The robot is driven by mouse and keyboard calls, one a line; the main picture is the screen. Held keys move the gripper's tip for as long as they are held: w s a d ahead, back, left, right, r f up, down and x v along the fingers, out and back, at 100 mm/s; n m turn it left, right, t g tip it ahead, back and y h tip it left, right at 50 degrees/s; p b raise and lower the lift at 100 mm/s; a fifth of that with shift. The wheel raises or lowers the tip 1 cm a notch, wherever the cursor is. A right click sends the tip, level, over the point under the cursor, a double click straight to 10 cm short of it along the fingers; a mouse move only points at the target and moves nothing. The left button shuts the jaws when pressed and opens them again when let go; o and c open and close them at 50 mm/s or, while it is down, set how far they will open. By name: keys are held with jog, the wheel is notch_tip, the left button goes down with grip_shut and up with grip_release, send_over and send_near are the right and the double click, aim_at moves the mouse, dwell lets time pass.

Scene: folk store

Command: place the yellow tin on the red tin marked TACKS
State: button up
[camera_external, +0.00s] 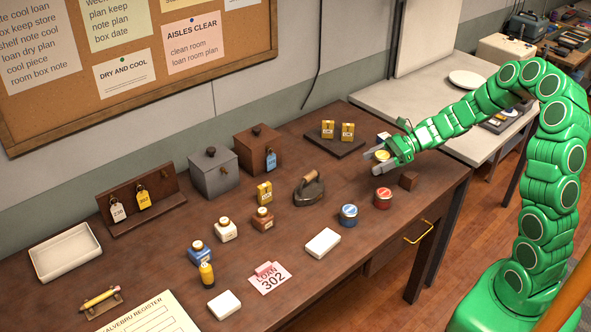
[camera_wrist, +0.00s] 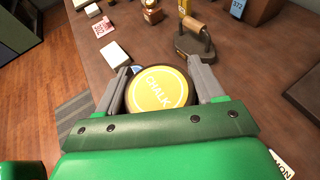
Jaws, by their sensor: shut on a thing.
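The yellow tin (camera_external: 382,155) is between the fingers of my gripper (camera_external: 376,161), near the right end of the brown table. In the wrist view, my gripper (camera_wrist: 158,72) is shut on the yellow tin (camera_wrist: 157,90), whose round lid reads CHALK. A red-lidded tin (camera_external: 382,198) stands upright on the table, apart from the yellow tin and nearer the front edge; its lettering is too small to read. The red tin does not show in the wrist view. My gripper appears above the table, but its exact height is unclear.
A blue tin (camera_external: 348,214) stands left of the red tin. A flat iron (camera_external: 309,188) stands to the left, and a dark tray with yellow boxes (camera_external: 336,146) lies behind. A white box (camera_external: 323,243) lies in front.

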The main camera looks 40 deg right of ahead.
aim_at(379, 194)
jog(key=shift+s, duration=1.35)
jog(key=shift+s+f, duration=0.1)
jog(key=shift+f, duration=3.9)
jog(key=shift+f, duration=0.15)
jog(key=o, duration=1.1)
